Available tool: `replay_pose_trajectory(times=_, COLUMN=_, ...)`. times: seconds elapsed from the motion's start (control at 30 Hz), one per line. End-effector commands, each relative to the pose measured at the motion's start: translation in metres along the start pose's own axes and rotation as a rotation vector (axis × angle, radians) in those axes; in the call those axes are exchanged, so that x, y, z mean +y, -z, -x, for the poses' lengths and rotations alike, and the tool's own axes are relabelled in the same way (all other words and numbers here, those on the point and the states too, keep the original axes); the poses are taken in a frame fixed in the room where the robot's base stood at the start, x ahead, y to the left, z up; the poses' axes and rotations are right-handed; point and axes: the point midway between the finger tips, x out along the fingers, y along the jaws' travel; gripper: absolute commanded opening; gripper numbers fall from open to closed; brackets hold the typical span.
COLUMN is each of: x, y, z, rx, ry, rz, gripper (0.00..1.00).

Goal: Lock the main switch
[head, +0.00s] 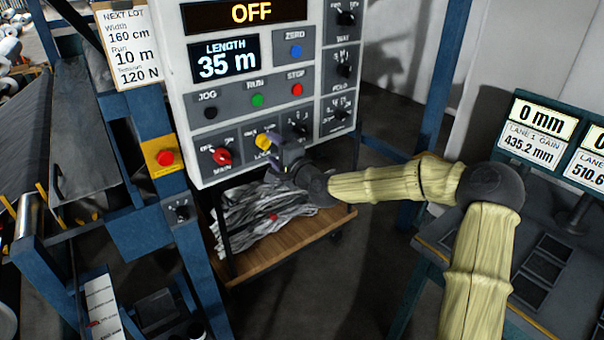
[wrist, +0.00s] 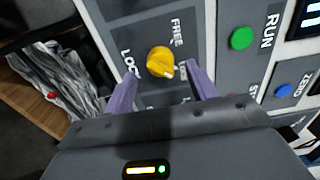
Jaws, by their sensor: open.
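The control panel's red main switch knob (head: 222,156) sits at its lower left, between small position labels; its exact pointing is hard to read. To its right is the yellow lock knob (head: 262,141), partly hidden by my gripper (head: 274,157). In the wrist view the yellow knob (wrist: 160,61) has a white mark on its edge and labels FREE and LOCK around it. My gripper (wrist: 161,78) is open, with its two purple fingers toward either side of the yellow knob. Whether they touch it cannot be told. The panel's top display (head: 250,12) reads OFF.
Green run (head: 257,100), red stop (head: 297,89) and blue zero (head: 295,50) buttons sit above, with black knobs (head: 343,70) at right. A red button on a yellow box (head: 165,157) is at left. A wooden cart (head: 290,248) with crumpled sheeting stands below.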

Motion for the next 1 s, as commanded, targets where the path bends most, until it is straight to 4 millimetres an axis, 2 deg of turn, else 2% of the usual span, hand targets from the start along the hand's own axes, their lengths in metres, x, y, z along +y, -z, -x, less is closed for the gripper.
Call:
replay_pose_trajectory(times=0.03, x=0.002, y=0.002, z=0.011, rx=0.002, ry=-0.001, rz=0.001, gripper=0.57)
replay_pose_trajectory(times=0.3, x=0.002, y=0.001, z=0.058, rx=0.002, ry=-0.002, rz=0.001, gripper=0.57)
replay_pose_trajectory(times=0.7, x=0.001, y=0.001, z=0.121, rx=0.002, ry=-0.001, rz=0.0, gripper=0.57)
replay_pose_trajectory(times=0.83, x=0.001, y=0.002, z=0.135, rx=0.003, ry=0.0, rz=0.0, gripper=0.57)
replay_pose_trajectory(times=1.0, x=0.001, y=0.001, z=0.141, rx=0.002, ry=0.0, rz=-0.001, gripper=0.57)
